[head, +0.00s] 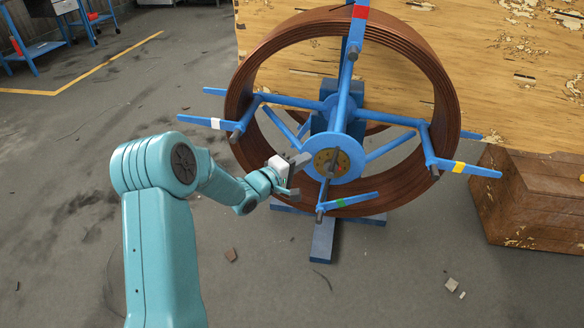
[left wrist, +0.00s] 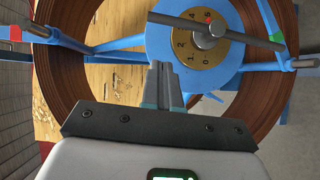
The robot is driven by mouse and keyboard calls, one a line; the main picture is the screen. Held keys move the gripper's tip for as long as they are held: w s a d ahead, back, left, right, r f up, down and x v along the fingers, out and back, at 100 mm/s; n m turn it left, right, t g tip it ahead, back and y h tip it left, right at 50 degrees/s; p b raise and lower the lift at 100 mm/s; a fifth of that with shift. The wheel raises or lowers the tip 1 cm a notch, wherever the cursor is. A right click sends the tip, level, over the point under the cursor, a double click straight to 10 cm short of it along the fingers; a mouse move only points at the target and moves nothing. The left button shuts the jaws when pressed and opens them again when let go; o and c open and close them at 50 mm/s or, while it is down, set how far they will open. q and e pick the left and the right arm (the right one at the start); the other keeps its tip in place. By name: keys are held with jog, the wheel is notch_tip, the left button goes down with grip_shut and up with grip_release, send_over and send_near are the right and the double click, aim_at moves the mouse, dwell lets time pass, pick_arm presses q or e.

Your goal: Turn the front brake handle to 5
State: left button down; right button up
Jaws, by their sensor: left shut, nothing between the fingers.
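The front brake handle (head: 332,161) is a grey bar across a round yellow dial at the hub of a blue reel. In the left wrist view the handle (left wrist: 211,30) runs from upper left to lower right across the numbered dial (left wrist: 207,55). A small red mark shows at the dial's upper edge; which number the handle points at is unclear. My left gripper (head: 302,161) is just left of the dial. In the left wrist view its fingers (left wrist: 162,68) are together and empty, apart from the handle, below its left part. My right gripper is not in view.
The reel's blue spokes (head: 289,101) and projecting arms (head: 466,168) surround the hub inside a brown coiled pipe (head: 436,72). A wooden crate (head: 530,205) stands at right, with a wooden panel (head: 520,70) behind. The floor at lower left is mostly clear.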

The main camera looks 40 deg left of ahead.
aim_at(335, 154)
pick_arm(q)
jog(key=w+d, duration=0.3)
jog(key=w, duration=0.2)
jog(key=shift+w+f+b, duration=0.35)
jog(key=shift+w+b, duration=0.05)
jog(key=shift+b, duration=0.05)
jog(key=shift+w+d+r, duration=0.1)
jog(key=shift+w+d, duration=0.25)
jog(key=shift+d, duration=0.2)
